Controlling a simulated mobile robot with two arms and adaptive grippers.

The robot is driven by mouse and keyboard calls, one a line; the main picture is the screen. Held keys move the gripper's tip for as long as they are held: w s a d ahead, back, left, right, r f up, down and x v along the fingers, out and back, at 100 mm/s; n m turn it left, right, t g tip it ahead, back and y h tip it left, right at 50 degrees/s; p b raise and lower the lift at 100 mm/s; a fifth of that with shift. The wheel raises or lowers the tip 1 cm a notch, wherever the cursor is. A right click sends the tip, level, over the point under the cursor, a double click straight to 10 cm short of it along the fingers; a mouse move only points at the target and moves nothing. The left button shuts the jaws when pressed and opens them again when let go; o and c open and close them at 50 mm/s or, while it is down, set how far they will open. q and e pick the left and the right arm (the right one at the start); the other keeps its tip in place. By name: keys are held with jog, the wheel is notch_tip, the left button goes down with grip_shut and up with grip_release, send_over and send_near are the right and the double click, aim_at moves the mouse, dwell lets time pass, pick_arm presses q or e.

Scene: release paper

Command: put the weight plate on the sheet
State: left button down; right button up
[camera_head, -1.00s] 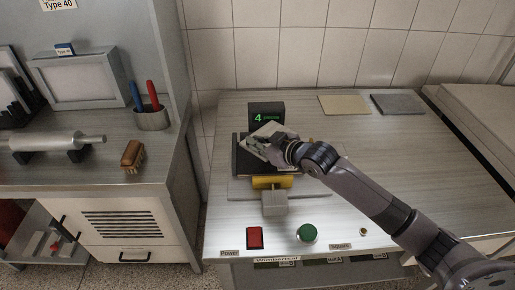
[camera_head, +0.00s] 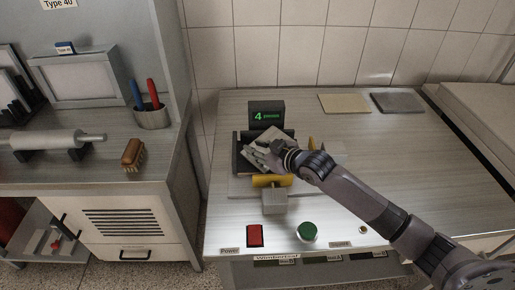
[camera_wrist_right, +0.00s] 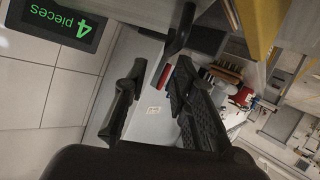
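A flat dark grey plate (camera_head: 398,102), which looks like the weight plate, lies at the back right of the bench. A beige sheet (camera_head: 344,103) lies flat just left of it, the two apart. My right gripper (camera_head: 258,154) is over the dark device at the bench's left, well away from both. The right wrist view shows its two fingers (camera_wrist_right: 160,105) spread apart with nothing held between them. A pale flat piece (camera_head: 266,134) shows at the device behind the gripper, partly hidden; I cannot tell if they touch. My left gripper is not in view.
The dark device (camera_head: 238,160) has a yellow roller (camera_head: 270,181) and a display (camera_head: 266,114) reading "4 pieces". A red button (camera_head: 255,235) and a green button (camera_head: 307,231) sit near the front edge. The bench's right middle is clear apart from my right arm.

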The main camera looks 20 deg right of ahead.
dwell(0.3)
jog(key=shift+s+d+r, duration=0.1)
jog(key=shift+r, duration=0.1)
jog(key=b+v, duration=0.1)
jog(key=v, duration=1)
jog(key=shift+s+r, duration=0.25)
jog(key=shift+s, duration=0.1)
jog(key=shift+d, duration=0.1)
